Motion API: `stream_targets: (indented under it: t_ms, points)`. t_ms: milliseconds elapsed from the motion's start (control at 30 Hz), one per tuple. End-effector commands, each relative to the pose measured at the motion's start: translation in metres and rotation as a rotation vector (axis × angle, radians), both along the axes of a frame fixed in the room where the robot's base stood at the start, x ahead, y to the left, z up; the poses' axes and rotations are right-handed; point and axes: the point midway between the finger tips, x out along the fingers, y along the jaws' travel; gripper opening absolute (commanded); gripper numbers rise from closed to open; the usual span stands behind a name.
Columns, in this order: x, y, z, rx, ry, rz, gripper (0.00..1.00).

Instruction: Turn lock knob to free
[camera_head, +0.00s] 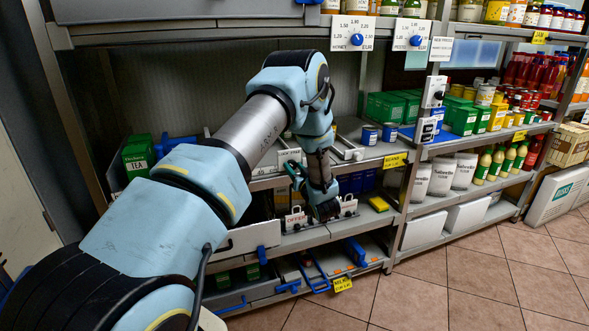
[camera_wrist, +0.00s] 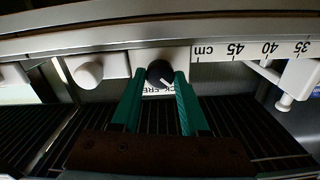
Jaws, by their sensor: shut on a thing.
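In the wrist view, a round black knob (camera_wrist: 160,72) with a white pointer mark sits on a white plate under a shelf edge. The mark points toward the lower right. A label (camera_wrist: 158,87) below the knob reads "CK-FREE" in part; the rest is hidden by the left finger. My gripper (camera_wrist: 159,75) has its two green fingers on either side of the knob and is shut on it. In the head view, my arm reaches into the left shelf bay, and my gripper (camera_head: 294,173) shows only partly; the black knob cannot be made out there.
A white round knob (camera_wrist: 88,72) sits to the left of the black one, and a centimetre ruler strip (camera_wrist: 252,50) runs to the right. In the head view, white "OFFER" tags (camera_head: 296,219) stand on the shelf below. The tiled floor (camera_head: 470,280) at the right is clear.

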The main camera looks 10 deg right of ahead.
Motion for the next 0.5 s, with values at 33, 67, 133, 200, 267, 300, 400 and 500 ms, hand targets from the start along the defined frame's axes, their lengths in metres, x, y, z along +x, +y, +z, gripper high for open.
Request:
stream_targets:
  t_ms: [33,67,133,200,267,300,400,500]
  points:
    - [-0.0002,-0.0001,0.0,0.004,0.001,0.0,0.0]
    - [-0.0002,-0.0001,-0.0001,0.008,0.001,0.0,0.0]
    - [-0.0001,0.0,-0.0002,0.022,0.003,0.0,0.0]
    - [-0.0001,-0.0002,-0.0003,0.045,0.006,0.0,0.0]
    - [-0.0004,-0.0008,-0.0005,0.07,0.009,-0.001,0.0]
    - [-0.0005,-0.001,-0.0004,0.091,0.011,-0.001,0.0]
    - [-0.0004,-0.0013,-0.0005,0.159,0.019,-0.002,0.0]
    - [-0.0005,-0.0014,-0.0007,0.24,0.029,-0.001,0.0]
